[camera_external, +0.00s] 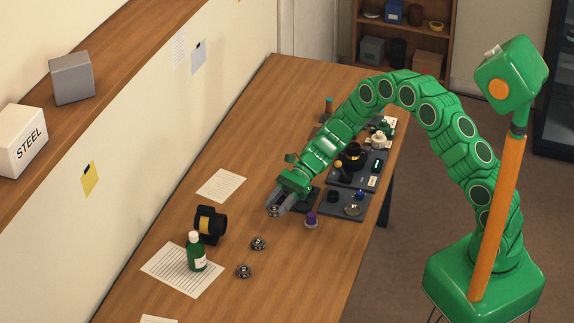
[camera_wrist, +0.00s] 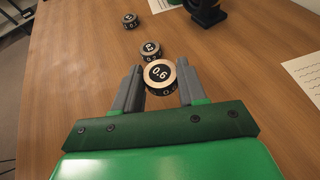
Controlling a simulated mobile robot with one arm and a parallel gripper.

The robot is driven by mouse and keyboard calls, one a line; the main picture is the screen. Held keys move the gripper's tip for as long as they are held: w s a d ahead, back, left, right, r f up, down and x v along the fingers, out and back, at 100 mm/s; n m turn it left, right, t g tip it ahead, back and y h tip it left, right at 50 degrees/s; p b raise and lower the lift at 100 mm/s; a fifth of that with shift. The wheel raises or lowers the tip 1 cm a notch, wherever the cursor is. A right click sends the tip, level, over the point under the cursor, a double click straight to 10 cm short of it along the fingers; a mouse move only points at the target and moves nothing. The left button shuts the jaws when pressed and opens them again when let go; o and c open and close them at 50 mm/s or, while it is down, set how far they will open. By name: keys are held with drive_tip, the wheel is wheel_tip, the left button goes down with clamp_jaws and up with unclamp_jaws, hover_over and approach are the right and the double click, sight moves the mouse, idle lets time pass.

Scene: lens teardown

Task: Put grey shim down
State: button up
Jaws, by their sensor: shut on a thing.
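My gripper (camera_external: 275,208) is low over the wooden table (camera_external: 170,220), shut on a round numbered disc, which I take to be the grey shim (camera_external: 273,211). In the wrist view, this shim (camera_wrist: 160,75) lies between the fingertips of my gripper (camera_wrist: 160,82). It has a pale rim and a dark centre marked with what looks like 0.6. I cannot tell whether it touches the table. Two similar numbered discs lie on the table beyond it, a nearer one (camera_wrist: 151,52) and a farther one (camera_wrist: 130,21).
A black lens-like part on a stand (camera_external: 210,223) and a green bottle (camera_external: 196,252) are to the left. Papers (camera_external: 221,185) lie on the table. A purple-topped piece (camera_external: 311,219) and dark trays with parts (camera_external: 345,205) are to the right. Bare wood surrounds the discs.

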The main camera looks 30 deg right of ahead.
sight(273, 221)
drive_tip(key=shift+w+a+f, duration=0.3)
drive_tip(key=shift+w+f, duration=0.05)
drive_tip(key=shift+f, duration=0.2)
drive_tip(key=shift+w+a+f, duration=0.3)
drive_tip(key=shift+f, duration=1.65)
drive_tip(key=shift+f, duration=0.15)
drive_tip(key=o, duration=1)
drive_tip(key=shift+o, duration=0.2)
drive_tip(key=shift+d+r, duration=0.15)
drive_tip(key=shift+r, duration=0.05)
drive_tip(key=v, duration=1.1)
drive_tip(key=shift+w+d+r, duration=0.1)
drive_tip(key=shift+w+d, duration=0.1)
drive_tip(key=shift+d, duration=0.15)
